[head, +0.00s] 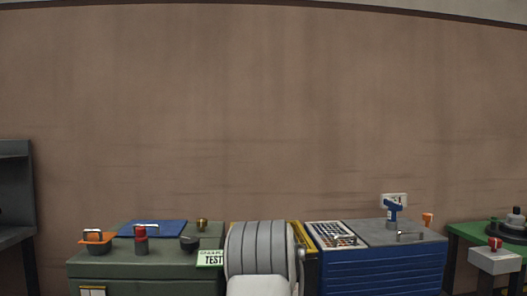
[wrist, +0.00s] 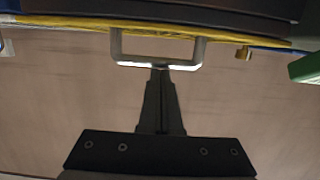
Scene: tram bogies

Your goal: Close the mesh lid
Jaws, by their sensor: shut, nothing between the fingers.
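In the wrist view a dark panel with a yellow edge (wrist: 75,21) spans the top. It may be the mesh lid, but no mesh can be made out. A pale U-shaped handle (wrist: 198,53) hangs from that edge. My gripper (wrist: 160,71) is shut and empty, its fingertips right at the middle of the handle's bar. I cannot tell whether they touch it. In the head view, a yellow-edged thing (head: 311,266) shows only in slivers around my grey arm, which hides most of it and my gripper.
A brown wall stands behind.

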